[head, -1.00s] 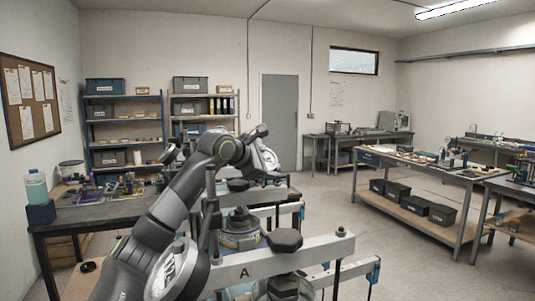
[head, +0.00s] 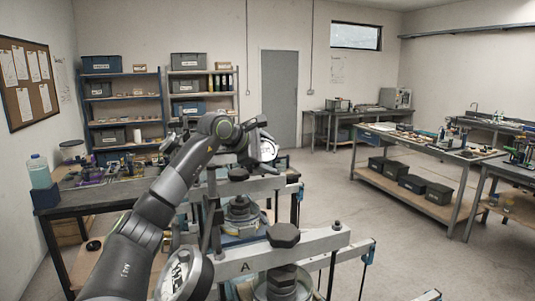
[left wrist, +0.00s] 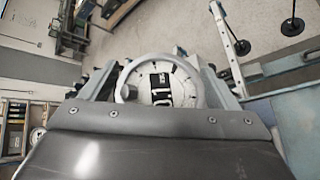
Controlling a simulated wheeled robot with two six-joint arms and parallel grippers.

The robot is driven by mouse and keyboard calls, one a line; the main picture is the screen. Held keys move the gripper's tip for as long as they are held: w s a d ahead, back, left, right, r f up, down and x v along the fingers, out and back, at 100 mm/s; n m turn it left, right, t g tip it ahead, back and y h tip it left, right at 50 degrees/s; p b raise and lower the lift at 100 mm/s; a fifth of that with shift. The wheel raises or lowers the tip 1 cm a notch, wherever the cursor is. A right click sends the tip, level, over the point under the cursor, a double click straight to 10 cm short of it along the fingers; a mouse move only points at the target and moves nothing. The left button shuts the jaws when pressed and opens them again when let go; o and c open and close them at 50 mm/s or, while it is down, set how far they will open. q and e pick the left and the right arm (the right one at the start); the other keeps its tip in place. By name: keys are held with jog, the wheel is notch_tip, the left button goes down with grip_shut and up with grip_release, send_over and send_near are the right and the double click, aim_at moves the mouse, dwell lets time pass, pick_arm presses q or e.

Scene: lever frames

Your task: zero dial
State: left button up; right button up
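A round white dial (left wrist: 160,82) with black tick marks, a black label and a grey ring rim sits straight in front of my left wrist camera. In the head view, a white-faced dial (head: 267,150) stands at the far lever frame, and another dial (head: 186,274) is low in front, by the frame marked A (head: 245,267). My left gripper (head: 254,126) is close to the far dial, at the end of the raised arm. Its fingers are not clear in either view, so its opening and any contact are hidden. My right gripper is out of view.
Grey lever frames with black knobs (head: 283,235) stand close in front. A dark bench (head: 100,198) with a blue-capped bottle (head: 39,172) is at left. A long workbench (head: 425,150) with bins below stands at right. Open floor (head: 370,215) lies between.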

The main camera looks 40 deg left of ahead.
pick_arm(q)
jog(key=shift+s, duration=0.1)
jog(key=shift+s+r+b, duration=0.15)
jog(key=shift+s+b, duration=0.05)
jog(key=shift+b, duration=0.1)
jog(key=b+v, duration=0.6)
jog(key=v, duration=1)
jog(key=shift+s+a+r+b, duration=0.15)
jog(key=shift+s+r+b, duration=0.15)
jog(key=shift+b, duration=0.1)
